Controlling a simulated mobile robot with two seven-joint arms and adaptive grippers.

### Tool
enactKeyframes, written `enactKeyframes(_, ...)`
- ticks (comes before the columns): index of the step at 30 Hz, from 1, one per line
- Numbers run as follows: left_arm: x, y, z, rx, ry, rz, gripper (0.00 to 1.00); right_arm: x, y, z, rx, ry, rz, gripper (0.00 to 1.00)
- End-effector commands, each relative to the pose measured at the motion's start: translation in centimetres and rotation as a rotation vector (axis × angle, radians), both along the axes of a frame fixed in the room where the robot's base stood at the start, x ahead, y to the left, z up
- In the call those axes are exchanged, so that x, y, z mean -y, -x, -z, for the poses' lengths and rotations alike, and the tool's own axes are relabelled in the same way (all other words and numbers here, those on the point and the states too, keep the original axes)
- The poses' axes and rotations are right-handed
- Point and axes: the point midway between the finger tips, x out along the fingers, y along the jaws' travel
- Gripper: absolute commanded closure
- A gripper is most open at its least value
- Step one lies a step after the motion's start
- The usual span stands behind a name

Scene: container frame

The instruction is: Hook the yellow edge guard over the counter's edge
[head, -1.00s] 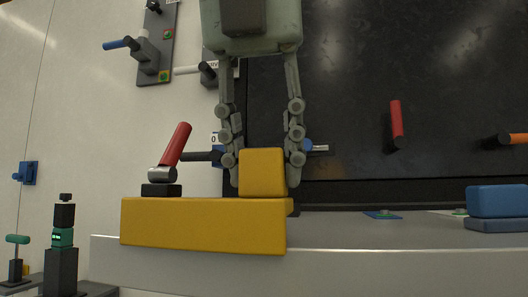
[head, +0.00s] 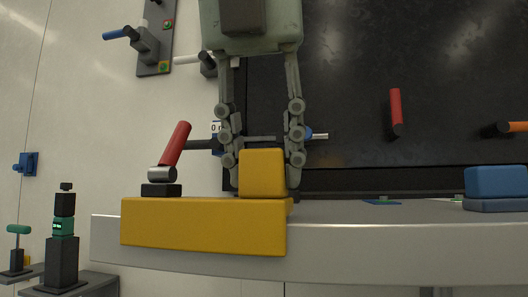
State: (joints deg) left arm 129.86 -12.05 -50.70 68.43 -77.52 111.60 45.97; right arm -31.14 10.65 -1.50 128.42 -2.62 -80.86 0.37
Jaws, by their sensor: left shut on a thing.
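The yellow edge guard (head: 203,225) is a long block with a raised square grip block (head: 262,173) near its right end. Its front face hangs down in front of the grey counter's (head: 400,240) edge, at the counter's left end. Whether it touches the counter cannot be told. My left gripper (head: 263,182) comes down from above, its two fingers on either side of the grip block, shut on it. The guard's underside and back are hidden. My right gripper is not in view.
A red-handled lever (head: 175,145) on a black base stands just behind the guard's left part. A blue block (head: 497,182) sits on the counter at right. Posts with green parts (head: 63,228) stand at lower left. Coloured handles stick out from the back wall.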

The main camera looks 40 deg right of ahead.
Motion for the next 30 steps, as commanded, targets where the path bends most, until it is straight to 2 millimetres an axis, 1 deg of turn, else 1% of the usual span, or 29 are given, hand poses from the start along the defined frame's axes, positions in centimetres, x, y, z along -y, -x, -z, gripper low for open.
enactKeyframes(4, -0.02, -0.02, 0.33, 0.001, 0.002, -0.001, 1.0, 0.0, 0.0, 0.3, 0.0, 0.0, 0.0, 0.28)
enactKeyframes(30, 0.24, -0.26, 0.2, 0.0, 0.001, -0.001, 1.0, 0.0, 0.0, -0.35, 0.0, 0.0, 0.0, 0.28)
